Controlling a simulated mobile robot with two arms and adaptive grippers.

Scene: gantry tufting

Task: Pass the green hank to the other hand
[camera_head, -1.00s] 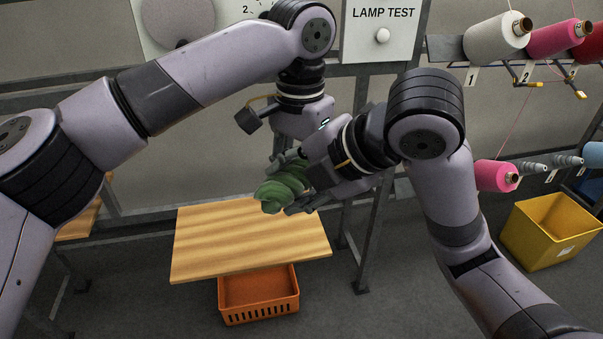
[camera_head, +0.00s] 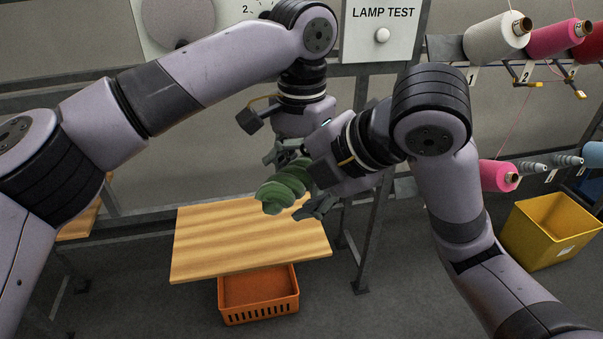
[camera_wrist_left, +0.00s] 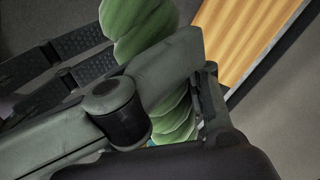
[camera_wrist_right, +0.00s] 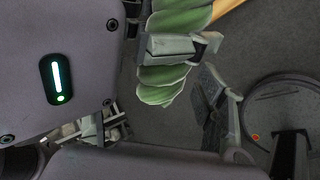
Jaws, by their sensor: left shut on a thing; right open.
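The green hank (camera_head: 285,188) hangs in the air above the wooden board, in front of the grey frame. My left gripper (camera_head: 287,160) comes down from above and is shut on the hank; its finger crosses the hank in the left wrist view (camera_wrist_left: 150,85). My right gripper (camera_head: 300,182) reaches in from the right with its fingers spread, close beside the hank. In the right wrist view the hank (camera_wrist_right: 163,85) has a grey finger across it, and an open finger (camera_wrist_right: 213,105) stands apart from it. The left fingertips are partly hidden in the head view.
The wooden board (camera_head: 235,245) lies below, with an orange crate (camera_head: 258,297) under its front edge. A yellow bin (camera_head: 550,235) stands on the floor at right. Yarn cones (camera_head: 497,38) sit on the rack at upper right. A lamp test panel (camera_head: 380,45) is behind the arms.

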